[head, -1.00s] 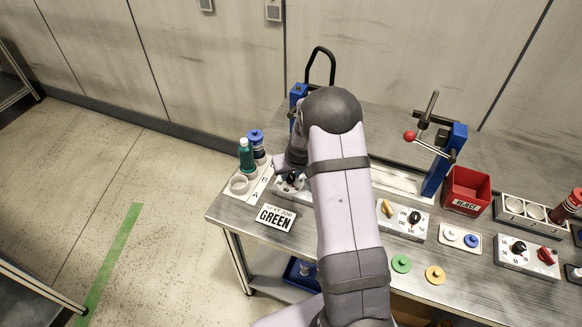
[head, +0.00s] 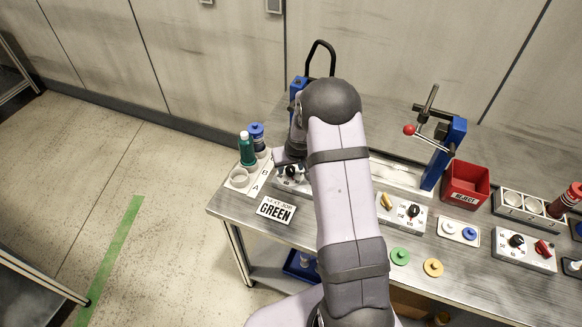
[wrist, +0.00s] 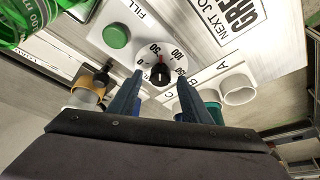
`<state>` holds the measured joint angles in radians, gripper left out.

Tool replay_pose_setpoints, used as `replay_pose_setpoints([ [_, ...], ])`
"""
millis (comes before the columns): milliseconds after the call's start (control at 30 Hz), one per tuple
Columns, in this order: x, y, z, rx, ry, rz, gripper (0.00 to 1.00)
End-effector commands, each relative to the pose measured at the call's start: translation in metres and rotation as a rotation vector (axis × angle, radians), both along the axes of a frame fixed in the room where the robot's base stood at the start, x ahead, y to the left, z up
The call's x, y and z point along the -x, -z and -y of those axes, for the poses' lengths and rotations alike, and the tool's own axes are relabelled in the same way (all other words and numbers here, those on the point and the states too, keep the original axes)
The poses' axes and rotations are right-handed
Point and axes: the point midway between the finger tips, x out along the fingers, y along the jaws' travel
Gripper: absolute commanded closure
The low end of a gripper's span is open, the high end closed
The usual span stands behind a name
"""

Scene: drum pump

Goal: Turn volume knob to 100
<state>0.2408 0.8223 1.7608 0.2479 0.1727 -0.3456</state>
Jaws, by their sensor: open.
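The volume knob (wrist: 160,73) is black with a red pointer mark, on a white dial marked 0, 50, 100 and 150. The red mark points between 50 and 100. My gripper (wrist: 159,78) is open, with one blue finger on each side of the knob. I cannot tell whether either finger touches it. In the head view my gripper (head: 290,160) is over the control panel (head: 283,184) at the table's left end, and my arm hides part of that panel.
A green FILL button (wrist: 116,36) is beside the dial. A green bottle (wrist: 22,22) shows at upper left. A white cup (wrist: 237,89) stands near the letter A. The NEXT JOB GREEN sign (head: 276,210) lies in front of the panel.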

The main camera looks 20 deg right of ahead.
Motion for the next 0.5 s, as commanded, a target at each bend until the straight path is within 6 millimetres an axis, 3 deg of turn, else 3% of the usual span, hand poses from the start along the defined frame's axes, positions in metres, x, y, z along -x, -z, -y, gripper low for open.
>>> replay_pose_setpoints([
  [500,0.020,-0.047,-0.002,0.000,0.001,0.001,0.56],
])
